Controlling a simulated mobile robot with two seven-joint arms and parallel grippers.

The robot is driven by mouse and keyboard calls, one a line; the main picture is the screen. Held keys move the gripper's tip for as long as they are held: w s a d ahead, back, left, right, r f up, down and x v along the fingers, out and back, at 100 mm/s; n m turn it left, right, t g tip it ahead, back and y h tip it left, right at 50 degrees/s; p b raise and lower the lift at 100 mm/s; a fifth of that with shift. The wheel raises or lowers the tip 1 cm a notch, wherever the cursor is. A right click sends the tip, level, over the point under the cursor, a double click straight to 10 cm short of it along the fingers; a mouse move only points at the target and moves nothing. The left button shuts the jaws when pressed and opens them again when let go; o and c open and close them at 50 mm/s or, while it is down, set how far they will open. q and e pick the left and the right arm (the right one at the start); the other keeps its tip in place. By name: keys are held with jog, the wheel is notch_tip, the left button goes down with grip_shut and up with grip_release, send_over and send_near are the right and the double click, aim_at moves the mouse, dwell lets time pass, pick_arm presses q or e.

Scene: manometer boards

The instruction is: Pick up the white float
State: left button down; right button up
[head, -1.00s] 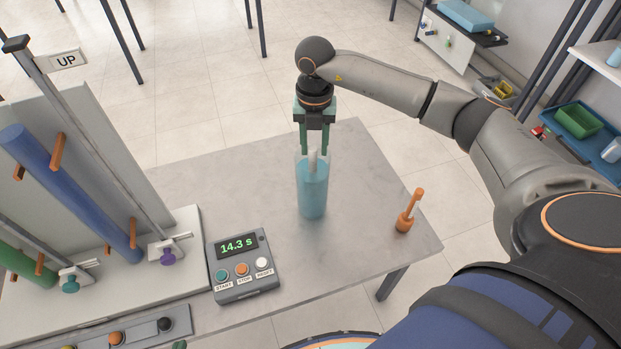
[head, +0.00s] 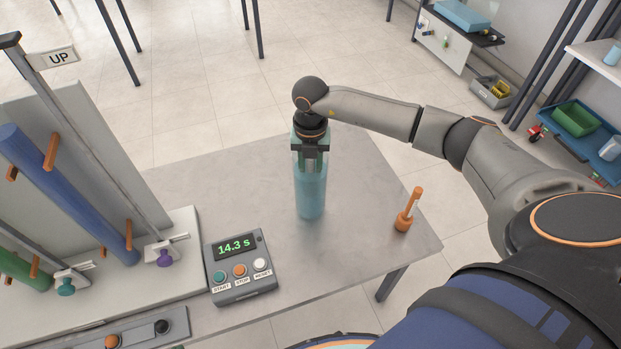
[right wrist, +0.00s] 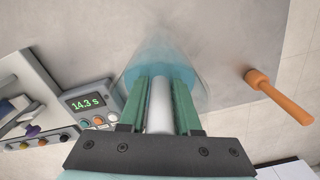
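The white float (right wrist: 159,105) shows in the right wrist view as a pale upright rod at the mouth of a clear jar of blue-teal liquid (head: 311,195). In the head view my gripper covers the float. My right gripper (right wrist: 160,88) points down into the jar's mouth, with one green finger on each side of the float. The fingers look spread, though the gaps beside the float are very narrow and contact is hard to judge. My left gripper is not in view.
A timer box (head: 240,268) reading 14.3 s stands left of the jar. An orange tool (head: 407,212) stands at the right, near the table edge. The manometer board (head: 75,130) with a blue tube fills the left. The grey table (head: 225,180) is clear behind the jar.

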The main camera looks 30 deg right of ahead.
grip_shut()
dwell(1.2)
